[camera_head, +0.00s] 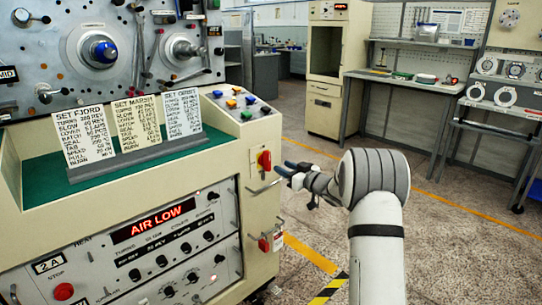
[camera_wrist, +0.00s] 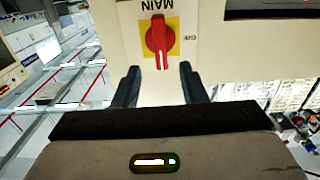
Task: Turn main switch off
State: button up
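The main switch (camera_head: 264,160) is a red rotary knob on a yellow plate, on the end face of the cream machine cabinet. It also shows in the wrist view (camera_wrist: 157,38), with its grip bar upright in the picture and an upside-down MAIN label (camera_wrist: 152,6) above it. My gripper (camera_head: 287,169) is close in front of that face, at about the knob's height. In the wrist view my gripper (camera_wrist: 158,70) is open and empty. Its two dark fingertips lie either side of the knob's lower end, a little below it in the picture, and no contact shows.
A metal handle (camera_head: 263,188) sits below the switch, and another red fitting (camera_head: 264,244) is lower on the same face. The front panel's display (camera_head: 153,220) reads AIR LOW. A red stop button (camera_head: 63,291) is at lower left. The floor to the right is mostly open.

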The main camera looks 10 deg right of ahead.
aim_at(270, 160)
jog(key=b+x, duration=0.1)
jog(key=x, duration=0.6)
jog(key=shift+w+a, duration=0.15)
jog(key=shift+w, duration=0.05)
jog(key=shift+c, duration=0.6)
grip_shut()
